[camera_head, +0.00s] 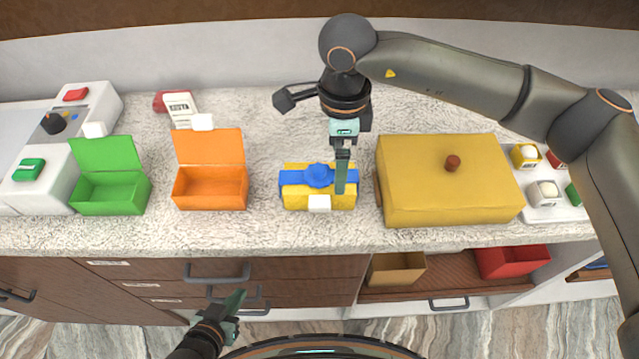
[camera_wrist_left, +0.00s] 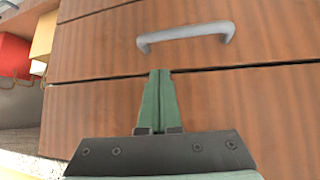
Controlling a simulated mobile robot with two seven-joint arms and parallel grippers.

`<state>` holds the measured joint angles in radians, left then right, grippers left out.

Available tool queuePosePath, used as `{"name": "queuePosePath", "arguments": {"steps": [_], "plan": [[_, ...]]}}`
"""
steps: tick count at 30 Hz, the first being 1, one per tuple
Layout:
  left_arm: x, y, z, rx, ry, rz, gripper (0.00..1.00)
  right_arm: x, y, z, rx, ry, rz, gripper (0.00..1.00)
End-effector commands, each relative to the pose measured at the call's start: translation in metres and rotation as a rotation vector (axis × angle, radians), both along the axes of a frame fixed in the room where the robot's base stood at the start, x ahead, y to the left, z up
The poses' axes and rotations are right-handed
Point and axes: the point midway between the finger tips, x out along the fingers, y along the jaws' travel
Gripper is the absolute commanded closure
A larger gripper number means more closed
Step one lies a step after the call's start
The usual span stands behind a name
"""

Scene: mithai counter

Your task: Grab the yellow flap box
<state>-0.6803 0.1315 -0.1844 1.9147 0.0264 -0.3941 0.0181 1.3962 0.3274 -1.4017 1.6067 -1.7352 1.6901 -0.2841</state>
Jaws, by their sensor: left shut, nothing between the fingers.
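A yellow box (camera_head: 293,199) with a blue ribbon and bow stands closed on the counter, with a white tab on its front. My right gripper (camera_head: 341,188) points down over this box's right part, its fingers overlapping the ribbon in the head view. I cannot tell whether they touch or hold it. My left gripper (camera_head: 236,300) is low in front of the drawers, away from the box. In the left wrist view it (camera_wrist_left: 160,75) is shut and empty, before the wooden drawer fronts.
An open orange box (camera_head: 210,195) and open green box (camera_head: 110,193) stand left. A large yellow box with a knob (camera_head: 440,195) stands close on the right. An open drawer below holds a tan box (camera_head: 397,268) and a red box (camera_head: 512,262). Drawer handles (camera_wrist_left: 185,35) project.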

Motion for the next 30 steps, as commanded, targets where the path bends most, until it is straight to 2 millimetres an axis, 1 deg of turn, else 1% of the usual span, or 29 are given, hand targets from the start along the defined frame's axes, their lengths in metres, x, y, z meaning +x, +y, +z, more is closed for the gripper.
{"name": "queuePosePath", "arguments": {"steps": [1,8,15,18,21,26,27,30], "plan": [[0.0,0.0,0.002,0.0,0.001,0.0,1.0,0.0,0.0,-0.005,0.0,0.003,0.0,0.0],[0.0,0.0,0.004,0.0,0.001,0.0,1.0,-0.001,0.0,-0.024,0.001,0.004,0.0,0.0],[0.0,0.0,0.011,0.0,0.001,0.0,1.0,-0.001,0.0,-0.063,0.002,0.005,-0.001,0.0],[0.0,0.0,0.012,0.0,0.001,0.0,1.0,0.0,0.0,-0.072,0.002,0.003,-0.001,0.0],[0.0,0.0,0.012,0.0,0.001,0.0,1.0,0.0,0.0,-0.076,0.003,0.002,0.0,0.0],[0.0,0.0,0.012,0.0,0.001,0.0,1.0,0.0,0.001,-0.076,0.003,0.001,0.0,0.0],[0.0,0.0,0.012,0.0,0.001,0.0,1.0,0.0,0.001,-0.076,0.003,0.001,0.0,0.02],[0.0,0.0,0.012,0.0,0.0,0.0,1.0,0.0,0.001,-0.075,0.003,0.001,0.0,0.14]]}}
